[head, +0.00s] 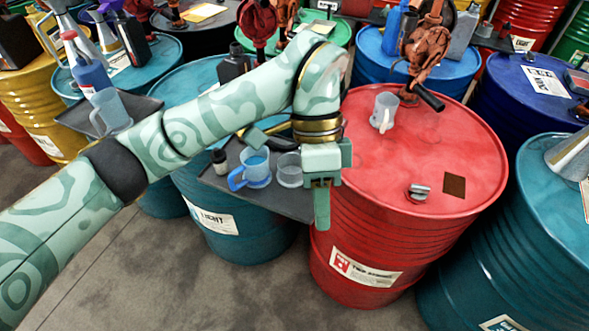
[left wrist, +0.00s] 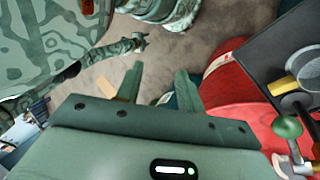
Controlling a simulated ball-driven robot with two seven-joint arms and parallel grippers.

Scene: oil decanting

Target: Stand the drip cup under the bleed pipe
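My left gripper (head: 322,208) hangs with fingers down over the gap between the dark shelf and the red drum. In the left wrist view its two fingers (left wrist: 156,76) stand apart with nothing between them. A pale translucent cup (head: 384,112) with a handle stands upright on the red drum, right of and behind the gripper. A clear round cup (head: 289,170) stands on the shelf just left of the gripper. I cannot tell which one is the drip cup. A dark-ended pipe (head: 429,97) juts from the rusty pump beyond the pale cup; I cannot tell whether it is the bleed pipe.
The red drum's top (head: 425,150) is mostly clear, with a small metal fitting and a brown patch. The dark shelf (head: 285,203) also holds a blue jug (head: 251,168) and a small dark bottle (head: 219,161). A green knob (left wrist: 287,127) shows in the left wrist view.

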